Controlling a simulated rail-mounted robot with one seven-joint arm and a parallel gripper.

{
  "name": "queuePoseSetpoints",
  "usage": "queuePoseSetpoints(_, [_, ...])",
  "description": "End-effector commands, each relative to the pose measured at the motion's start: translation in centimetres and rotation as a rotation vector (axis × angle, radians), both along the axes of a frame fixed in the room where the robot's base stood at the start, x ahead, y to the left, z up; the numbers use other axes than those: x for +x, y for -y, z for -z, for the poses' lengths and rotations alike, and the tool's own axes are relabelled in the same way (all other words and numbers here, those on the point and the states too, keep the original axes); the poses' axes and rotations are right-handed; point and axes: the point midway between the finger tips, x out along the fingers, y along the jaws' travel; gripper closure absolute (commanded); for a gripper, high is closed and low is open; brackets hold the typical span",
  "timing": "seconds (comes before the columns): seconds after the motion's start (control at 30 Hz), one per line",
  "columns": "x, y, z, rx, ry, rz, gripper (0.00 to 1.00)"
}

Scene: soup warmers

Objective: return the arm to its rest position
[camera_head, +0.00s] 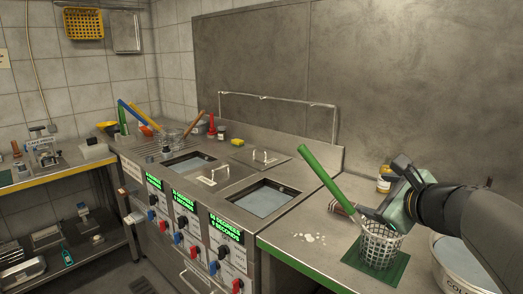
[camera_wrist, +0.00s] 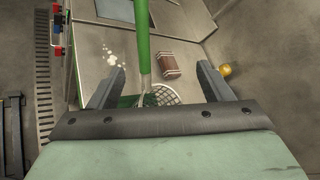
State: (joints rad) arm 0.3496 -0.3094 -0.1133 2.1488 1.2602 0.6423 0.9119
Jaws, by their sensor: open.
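My gripper (camera_head: 384,192) is open, just above and to the right of a white mesh basket (camera_head: 380,246) on the counter. A tool with a long green handle (camera_head: 322,172) stands in the basket, tilted to the left. In the wrist view, the green handle (camera_wrist: 143,38) shows between the two spread fingers of my gripper (camera_wrist: 160,68), with nothing clamped. The basket rim (camera_wrist: 168,95) shows partly behind the gripper's edge. The tool's lower end is partly hidden by my gripper and the basket.
A green mat (camera_head: 350,258) lies under the basket. A jar (camera_head: 384,180) and a brown-striped packet (camera_head: 341,203) lie behind. White crumbs (camera_head: 309,238) are on the counter. A large pot (camera_head: 462,266) stands at right. Soup warmers (camera_head: 263,199) are to the left.

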Motion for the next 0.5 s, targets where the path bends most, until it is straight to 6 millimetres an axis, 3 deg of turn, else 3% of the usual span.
queuePoseSetpoints(0.03, [-0.3,-1.4,0.2,-0.06,-0.027,-0.061,0.27])
queuePoseSetpoints(0.27, [-3.0,-6.4,3.9,-0.375,-0.136,-0.368,0.27])
queuePoseSetpoints(0.37, [-5.1,-8.5,5.8,-0.541,-0.183,-0.552,0.27])
queuePoseSetpoints(0.5, [-9.7,-11.2,8.7,-0.829,-0.247,-0.912,0.27])
